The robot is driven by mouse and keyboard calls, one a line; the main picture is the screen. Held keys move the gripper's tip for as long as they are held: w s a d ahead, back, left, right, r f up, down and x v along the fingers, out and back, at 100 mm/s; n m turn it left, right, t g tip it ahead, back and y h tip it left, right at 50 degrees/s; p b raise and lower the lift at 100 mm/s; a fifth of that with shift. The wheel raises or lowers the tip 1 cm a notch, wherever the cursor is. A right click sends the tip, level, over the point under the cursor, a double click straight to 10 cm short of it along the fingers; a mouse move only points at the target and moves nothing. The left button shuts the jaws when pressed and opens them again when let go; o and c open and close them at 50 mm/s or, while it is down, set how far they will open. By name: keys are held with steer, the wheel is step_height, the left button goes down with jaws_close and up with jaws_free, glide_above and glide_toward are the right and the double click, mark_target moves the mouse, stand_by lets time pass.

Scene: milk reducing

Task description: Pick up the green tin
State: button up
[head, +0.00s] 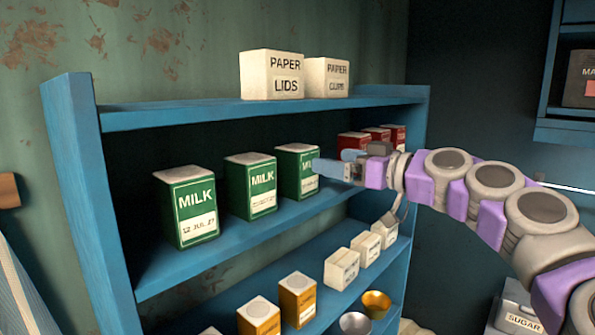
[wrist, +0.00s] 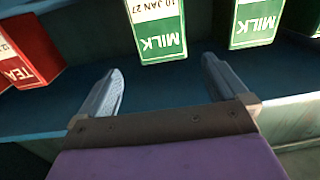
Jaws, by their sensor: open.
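Three green milk tins stand in a row on the upper shelf: a left one (head: 187,207), a middle one (head: 251,187) and a right one (head: 297,172). My gripper (head: 330,165) is open and empty, in front of and to the right of the right tin. One finger overlaps that tin's edge in the head view. In the wrist view the picture is upside down, and my open gripper (wrist: 164,75) points at the right tin (wrist: 157,28), which is labelled 10 JAN 27.
Red tins (head: 353,142) stand right of the milk; one reads TEA in the wrist view (wrist: 25,50). Paper boxes (head: 272,75) stand on top of the blue shelf unit (head: 85,190).

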mark_target(314, 154)
steer(key=x, duration=0.5)
steer(key=shift+a, duration=0.2)
steer(key=shift+w, duration=0.25)
steer(key=shift+w+d+r, duration=0.1)
steer(key=shift+w+d, duration=0.1)
steer(key=shift+d, duration=0.1)
steer(key=a, duration=0.1)
steer(key=w+a, duration=0.1)
steer(key=a, duration=0.1)
steer(key=w+a+f, duration=0.1)
steer(key=a, duration=0.1)
steer(key=shift+w+a+p, duration=0.2)
steer(key=shift+p, duration=0.2)
steer(key=shift+a, duration=0.45)
steer(key=shift+d, duration=1)
steer(key=shift+c, duration=1.3)
steer(key=c, duration=0.3)
steer(key=shift+a, duration=0.6)
steer(key=c, duration=0.5)
steer(key=shift+c, duration=1.2)
